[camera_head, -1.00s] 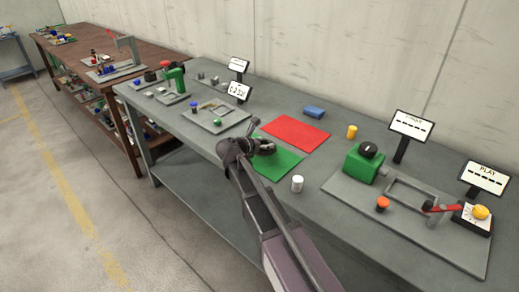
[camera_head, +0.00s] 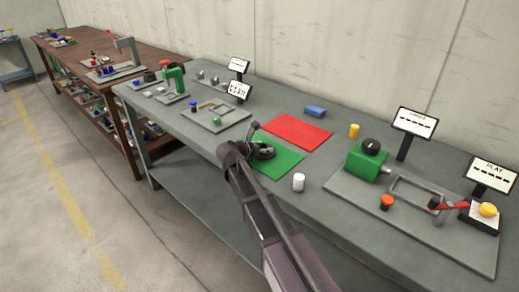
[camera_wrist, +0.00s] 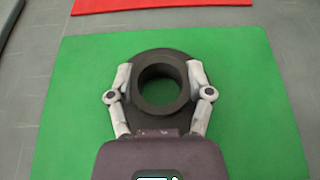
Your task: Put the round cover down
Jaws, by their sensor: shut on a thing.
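The round cover (camera_wrist: 160,56) is a dark disc with a raised ring and an open middle, through which green shows. My gripper (camera_wrist: 160,76) is shut on it, one pale finger on each side of the ring. In the head view my gripper (camera_head: 252,147) and the dark cover (camera_head: 265,151) are over the green mat (camera_head: 284,165), which also shows in the wrist view (camera_wrist: 70,110). The cover is at or close above the mat; I cannot tell whether it touches. Part of the cover is hidden by my gripper.
A red mat (camera_head: 297,131) lies behind the green one. A second plate (camera_head: 210,118) with small parts is to the left. Bare green mat surrounds the cover.

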